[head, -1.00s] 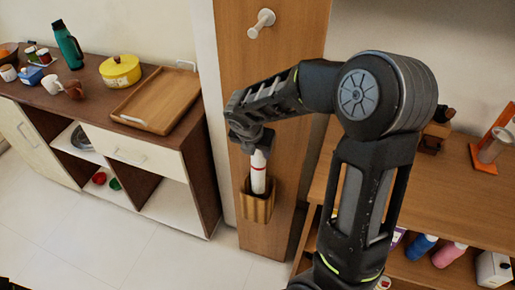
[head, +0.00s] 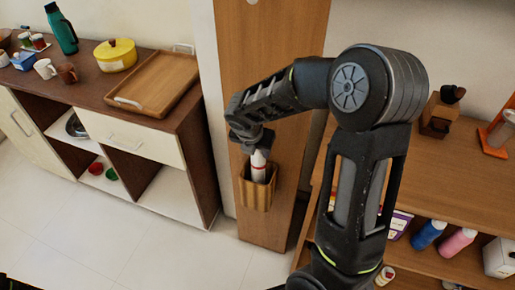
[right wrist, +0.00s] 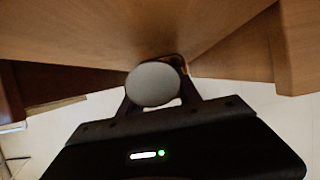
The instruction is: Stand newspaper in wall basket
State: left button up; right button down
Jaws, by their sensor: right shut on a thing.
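The newspaper (head: 259,166) is a white roll with a red band. It stands upright with its lower part hidden inside the wooden wall basket (head: 257,194) on the brown panel. My right gripper (head: 256,144) is shut on the top of the roll, just above the basket. In the right wrist view the roll's round grey end (right wrist: 153,84) shows between my fingers, and a little of the basket rim (right wrist: 183,64) shows behind it. Whether the roll touches the basket bottom is hidden. My left gripper is not in view.
A cabinet at the left holds a wooden tray (head: 157,82), a yellow pot (head: 115,55) and a green flask (head: 62,30). A wooden shelf unit (head: 450,180) with bottles stands at the right. The floor (head: 95,230) is clear.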

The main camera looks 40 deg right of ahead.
dwell(0.3)
jog(key=c, duration=0.7)
grip_release()
jog(key=shift+c, duration=0.2)
jog(key=v, duration=0.7)
jog(key=shift+a+r, duration=0.2)
jog(key=shift+r, duration=0.1)
dwell(0.4)
